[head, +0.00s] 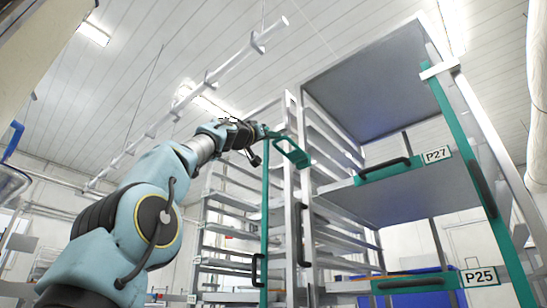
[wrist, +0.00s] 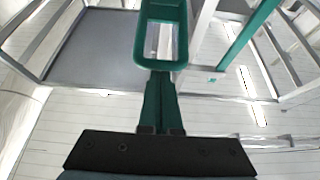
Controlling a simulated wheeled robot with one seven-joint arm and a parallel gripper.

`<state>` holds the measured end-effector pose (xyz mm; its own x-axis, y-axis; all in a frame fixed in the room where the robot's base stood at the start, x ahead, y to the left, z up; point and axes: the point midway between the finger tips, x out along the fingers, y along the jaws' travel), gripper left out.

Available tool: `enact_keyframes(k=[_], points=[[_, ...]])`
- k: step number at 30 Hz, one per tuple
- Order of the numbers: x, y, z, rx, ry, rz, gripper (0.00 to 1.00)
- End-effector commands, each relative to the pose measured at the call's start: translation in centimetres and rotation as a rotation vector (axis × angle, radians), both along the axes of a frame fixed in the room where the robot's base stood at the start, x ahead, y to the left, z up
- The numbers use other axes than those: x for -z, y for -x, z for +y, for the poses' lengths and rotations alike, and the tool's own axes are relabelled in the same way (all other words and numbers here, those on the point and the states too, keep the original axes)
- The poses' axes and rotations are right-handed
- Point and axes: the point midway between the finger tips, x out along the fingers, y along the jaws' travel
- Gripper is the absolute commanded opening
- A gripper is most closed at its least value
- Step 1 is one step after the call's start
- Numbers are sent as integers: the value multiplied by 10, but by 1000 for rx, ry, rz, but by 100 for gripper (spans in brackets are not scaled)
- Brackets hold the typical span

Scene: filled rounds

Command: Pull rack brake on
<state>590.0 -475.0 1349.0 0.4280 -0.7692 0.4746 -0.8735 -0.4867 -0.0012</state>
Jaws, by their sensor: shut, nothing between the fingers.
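My gripper (head: 271,133) is raised high at the upper left of the rack in the head view. In the wrist view its green fingers (wrist: 160,100) lie side by side, shut, with nothing between them. A green open loop (head: 293,153) shows just past the fingertips; in the wrist view the loop (wrist: 160,68) lies straight ahead of them. I cannot tell whether they touch, or whether the loop is a brake part. The rack (head: 305,240) is metal with several shelves and green uprights. No part is clearly recognisable as the brake; the rack's foot is out of view.
Shelves with black handles and labels P27 (head: 437,155) and P25 (head: 480,277) stand at the right. A green post (head: 265,210) rises below my gripper. A pale rail (head: 220,75) hangs under the ceiling. Free air lies above my arm.

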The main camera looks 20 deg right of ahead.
Motion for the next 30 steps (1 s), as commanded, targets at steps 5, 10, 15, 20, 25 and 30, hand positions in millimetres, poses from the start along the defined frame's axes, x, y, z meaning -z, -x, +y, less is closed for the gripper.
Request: enact_keyframes(k=[5, 10, 15, 20, 25, 30], points=[[11, -8, -6, 4, -20, 14, 0], [14, -8, -4, 1, -21, 14, 0], [25, -1, 10, -3, -19, 12, 0], [36, 14, 34, -4, -12, 7, 0], [45, 29, 57, -5, -6, 2, 0], [51, 40, 74, -2, -2, 1, 0]])
